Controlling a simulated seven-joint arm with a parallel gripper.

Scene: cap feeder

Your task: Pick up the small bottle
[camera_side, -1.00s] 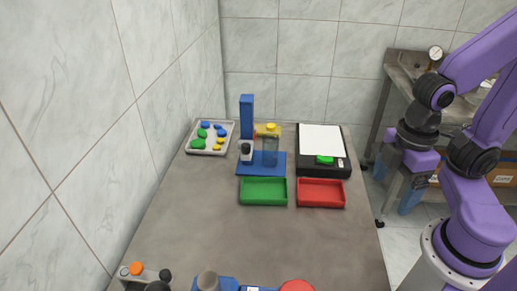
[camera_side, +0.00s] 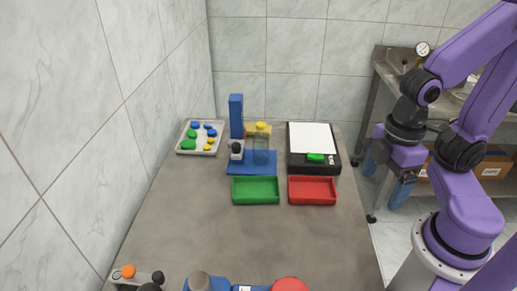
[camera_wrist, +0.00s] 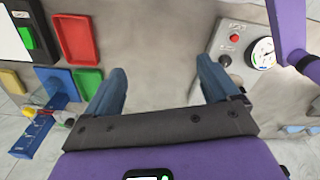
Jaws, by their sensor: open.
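On the blue stand (camera_side: 237,118) in the side view is a see-through grey-blue container (camera_side: 261,150) with a yellow part (camera_side: 260,128) at its top. A small white bottle-like item with a dark top (camera_side: 237,150) stands left of it. I cannot tell for certain which is the small bottle. My gripper (camera_side: 402,190) hangs at the right, beyond the table's right edge in the picture and well apart from both. In the wrist view my gripper (camera_wrist: 160,78) is open, with nothing between its fingers. The stand (camera_wrist: 35,128) shows at lower left there; its details are unclear.
A green tray (camera_side: 256,203) and a red tray (camera_side: 312,203) sit before the stand. A black device with a white top (camera_side: 331,160) is right of it. A tray of coloured caps (camera_side: 183,149) is left. A gauge (camera_wrist: 262,52) appears in the wrist view. The table's middle is clear.

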